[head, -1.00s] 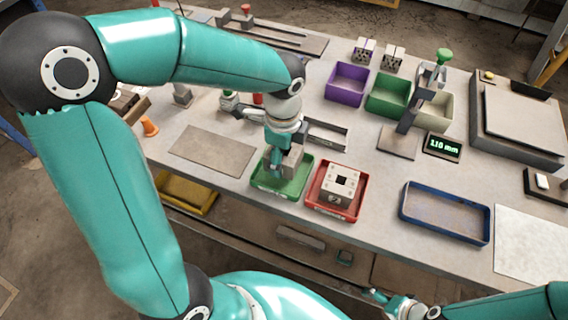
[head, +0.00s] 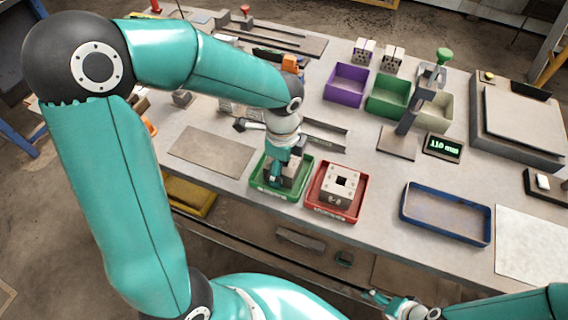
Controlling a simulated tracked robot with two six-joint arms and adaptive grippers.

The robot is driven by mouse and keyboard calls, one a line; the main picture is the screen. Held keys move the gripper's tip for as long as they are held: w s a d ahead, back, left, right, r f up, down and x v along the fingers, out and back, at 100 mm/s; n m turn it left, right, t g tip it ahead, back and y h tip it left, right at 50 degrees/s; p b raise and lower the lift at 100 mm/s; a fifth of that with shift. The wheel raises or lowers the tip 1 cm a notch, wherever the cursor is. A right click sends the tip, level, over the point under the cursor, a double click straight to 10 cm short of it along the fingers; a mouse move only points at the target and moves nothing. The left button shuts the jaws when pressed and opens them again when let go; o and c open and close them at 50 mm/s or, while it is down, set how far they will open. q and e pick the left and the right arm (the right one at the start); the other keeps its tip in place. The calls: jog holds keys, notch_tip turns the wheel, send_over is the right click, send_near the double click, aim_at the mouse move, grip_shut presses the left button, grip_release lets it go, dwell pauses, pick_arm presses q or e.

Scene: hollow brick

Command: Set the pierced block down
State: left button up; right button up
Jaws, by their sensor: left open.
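A grey block (head: 291,174) sits in the green tray (head: 262,188), partly hidden by my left gripper. My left gripper (head: 277,175) points down over that tray, open, with its fingers at the block. I cannot see a hole in this block or whether the fingers touch it. A pale block with a square hole in its top (head: 335,192) sits upright in the red tray (head: 319,208), just right of the green one. My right gripper (head: 385,300) is small at the bottom edge, away from the trays, and its fingers are unclear.
An empty blue tray (head: 446,214) lies to the right. Purple (head: 347,84) and green (head: 388,96) bins stand behind, near a gauge stand and its display (head: 443,146). A flat brown plate (head: 212,152) lies left. The bench between the red and blue trays is clear.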

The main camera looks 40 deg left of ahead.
pick_arm(q)
jog(key=shift+r, duration=0.15)
notch_tip(320, 180, up, 12)
jog(key=p, duration=0.1)
dwell(0.3)
dwell(0.3)
